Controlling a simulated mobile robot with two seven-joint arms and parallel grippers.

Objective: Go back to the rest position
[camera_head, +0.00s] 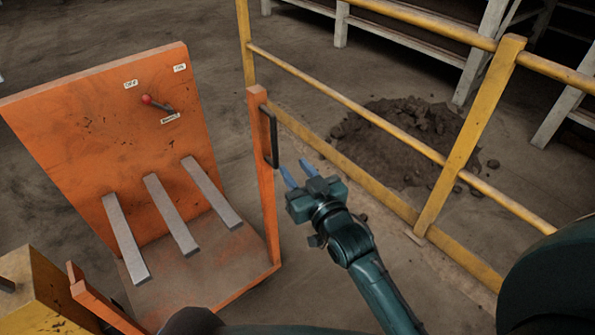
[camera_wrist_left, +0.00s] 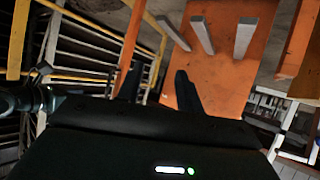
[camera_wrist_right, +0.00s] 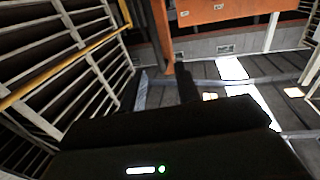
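My right gripper (camera_head: 296,170) is in the middle of the head view, just right of the black handle (camera_head: 270,137) on an orange post. A small gap shows between the gripper and the handle. Its blue fingers are apart with nothing between them; the right wrist view also shows this gripper (camera_wrist_right: 161,70) open and empty. My left gripper cannot be made out in the head view. In the left wrist view my left gripper (camera_wrist_left: 158,70) is open and empty, its fingers below the grey bars of the orange cart.
The orange cart (camera_head: 90,110) carries three grey bars (camera_head: 170,213) and a red-knobbed lever (camera_head: 157,102). A yellow railing (camera_head: 470,135) runs behind and right of my right arm. A dirt pile (camera_head: 400,150) lies beyond it. A yellow block (camera_head: 40,295) stands at lower left.

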